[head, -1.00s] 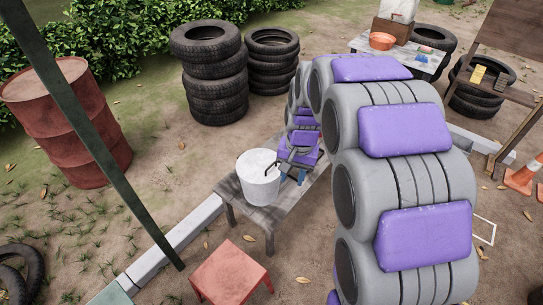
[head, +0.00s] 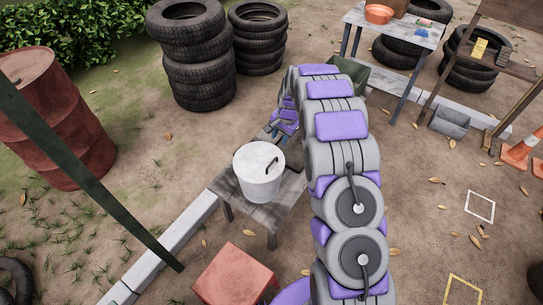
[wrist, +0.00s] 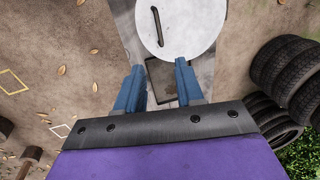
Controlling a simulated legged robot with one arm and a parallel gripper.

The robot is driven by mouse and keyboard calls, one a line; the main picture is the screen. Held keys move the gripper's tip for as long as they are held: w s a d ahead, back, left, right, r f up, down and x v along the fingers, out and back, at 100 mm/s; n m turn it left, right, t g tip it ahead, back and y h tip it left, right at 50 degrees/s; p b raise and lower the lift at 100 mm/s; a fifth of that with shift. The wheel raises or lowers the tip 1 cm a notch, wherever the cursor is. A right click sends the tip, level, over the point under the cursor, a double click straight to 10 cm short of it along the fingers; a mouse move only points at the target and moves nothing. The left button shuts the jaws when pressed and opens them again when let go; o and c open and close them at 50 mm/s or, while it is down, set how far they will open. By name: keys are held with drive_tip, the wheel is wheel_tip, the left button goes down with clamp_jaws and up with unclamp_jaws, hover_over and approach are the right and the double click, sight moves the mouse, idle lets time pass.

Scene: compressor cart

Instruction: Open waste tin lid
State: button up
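The waste tin (head: 259,185) is a white round bucket standing upright on a small grey bench. Its pale lid (head: 252,156) lies flat on top, with a dark bar handle (head: 272,166) near the right side. In the wrist view the lid (wrist: 190,25) and its handle (wrist: 156,26) show at the top, beyond my fingertips. My gripper (wrist: 159,68) has its two blue fingers apart with nothing between them. In the head view my gripper (head: 274,132) is just behind the tin, apart from the handle.
The grey bench (head: 228,190) holds the tin; a dark-edged flat item (wrist: 160,82) lies beside it. A red stool (head: 236,275) stands in front. A green post (head: 90,170) and red barrel (head: 55,120) are left. Tyre stacks (head: 195,60) stand behind.

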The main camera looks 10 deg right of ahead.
sight(272, 163)
drive_tip(key=f+b, duration=0.1)
drive_tip(key=f, duration=0.4)
drive_tip(key=w+a+f+b, duration=0.1)
drive_tip(key=f, duration=0.5)
drive_tip(key=w+a+f+b, duration=0.1)
drive_tip(key=f, duration=0.5)
drive_tip(key=shift+w+a, duration=0.1)
clamp_jaws()
idle(0.9)
